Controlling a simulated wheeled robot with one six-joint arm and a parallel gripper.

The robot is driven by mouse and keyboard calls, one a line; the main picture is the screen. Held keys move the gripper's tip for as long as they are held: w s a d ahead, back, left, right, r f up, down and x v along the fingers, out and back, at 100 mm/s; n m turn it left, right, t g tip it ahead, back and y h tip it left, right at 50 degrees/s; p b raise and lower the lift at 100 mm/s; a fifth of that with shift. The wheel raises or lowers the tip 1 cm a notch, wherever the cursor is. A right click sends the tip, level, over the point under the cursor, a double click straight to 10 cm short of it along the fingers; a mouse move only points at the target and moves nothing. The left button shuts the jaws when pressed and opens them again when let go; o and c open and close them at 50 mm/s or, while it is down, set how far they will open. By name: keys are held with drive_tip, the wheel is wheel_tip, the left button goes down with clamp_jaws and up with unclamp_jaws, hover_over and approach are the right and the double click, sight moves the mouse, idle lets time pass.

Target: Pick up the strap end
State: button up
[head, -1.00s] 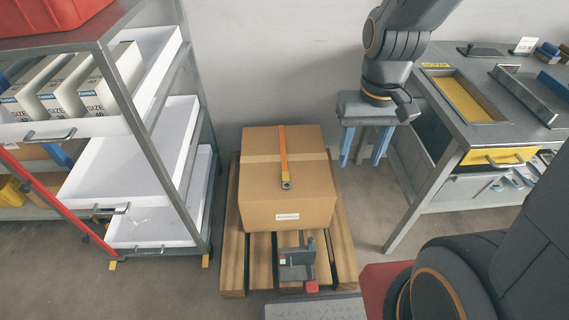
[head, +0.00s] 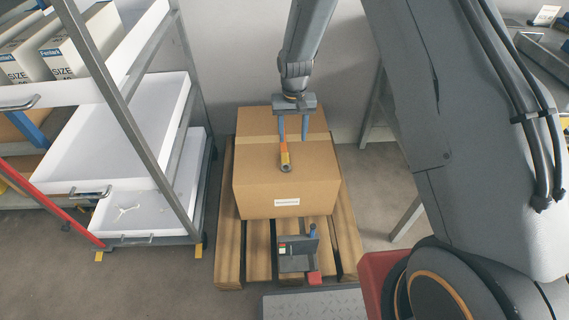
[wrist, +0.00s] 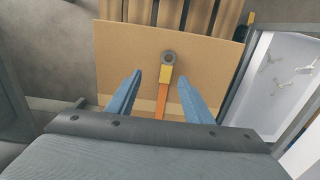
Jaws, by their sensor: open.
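The box stands on a wooden pallet (head: 229,255). A small grey device (head: 297,255) with a red part is at the pallet's front. A shelf rack with white trays (head: 125,215) stands at left. A grey workbench is partly hidden at right.

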drive_tip(key=b, duration=0.1)
hover_over(285, 159)
wheel_tip(285, 159, down, 6)
drive_tip(key=shift+f, duration=4)
clamp_jaws()
